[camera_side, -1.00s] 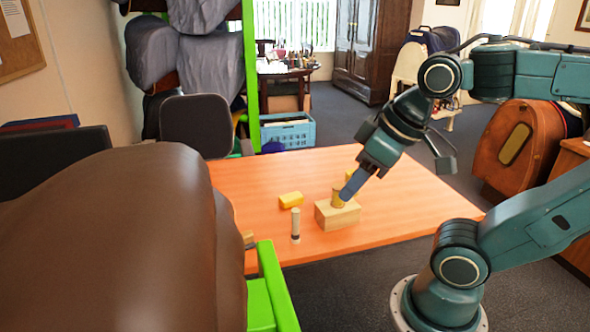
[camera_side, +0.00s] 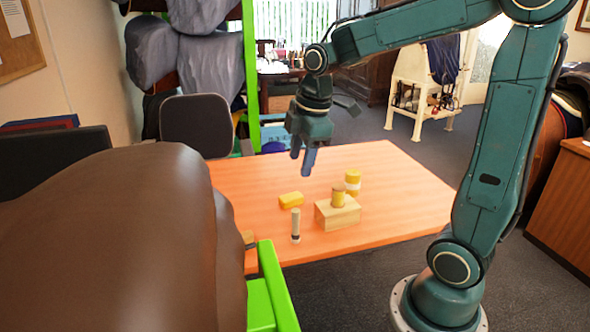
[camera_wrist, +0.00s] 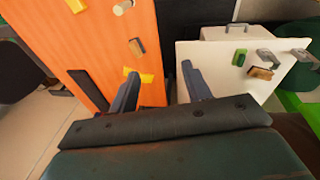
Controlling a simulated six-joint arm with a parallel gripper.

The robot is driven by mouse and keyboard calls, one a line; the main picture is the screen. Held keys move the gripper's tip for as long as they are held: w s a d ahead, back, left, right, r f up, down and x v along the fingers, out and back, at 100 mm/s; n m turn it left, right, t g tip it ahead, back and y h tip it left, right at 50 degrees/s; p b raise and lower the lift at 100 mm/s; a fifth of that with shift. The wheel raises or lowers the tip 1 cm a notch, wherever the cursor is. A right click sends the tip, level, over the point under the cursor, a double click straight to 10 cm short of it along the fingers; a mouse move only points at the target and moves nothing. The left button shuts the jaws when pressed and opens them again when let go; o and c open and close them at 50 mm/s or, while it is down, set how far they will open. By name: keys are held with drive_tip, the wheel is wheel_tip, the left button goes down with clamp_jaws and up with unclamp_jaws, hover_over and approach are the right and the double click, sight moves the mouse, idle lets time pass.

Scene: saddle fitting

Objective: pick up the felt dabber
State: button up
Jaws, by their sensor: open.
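What looks like the felt dabber (camera_side: 295,225), a pale upright stick with a dark band near its bottom, stands on the orange table near the front edge in the side view. I cannot pick it out surely in the wrist view. My gripper (camera_side: 303,170) is open and empty, pointing down above the table's far part, beyond and well above the dabber. In the wrist view its two dark fingers (camera_wrist: 163,82) are spread apart with nothing between them.
A yellow block (camera_side: 291,200) lies behind the dabber. A wooden block (camera_side: 337,215) to its right carries a tan jar (camera_side: 338,197). A yellow-and-white jar (camera_side: 352,183) stands behind. A brown saddle (camera_side: 110,240) fills the left foreground. The table's (camera_side: 400,205) right side is clear.

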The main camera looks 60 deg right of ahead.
drive_tip(key=w+d+f+n+g, duration=0.1)
drive_tip(key=w+d+f+n, duration=0.4)
drive_tip(key=w+d+f, duration=0.1)
drive_tip(key=n+g+y, duration=0.2)
drive_tip(key=n, duration=0.3)
approach(295, 234)
drive_tip(key=shift+a+f, duration=0.1)
drive_tip(key=shift+f, duration=0.7)
drive_tip(key=shift+s+a+f, duration=0.1)
drive_tip(key=shift+f, duration=1.15)
drive_tip(key=shift+a+f, duration=0.15)
drive_tip(key=shift+f, duration=1.15)
clamp_jaws()
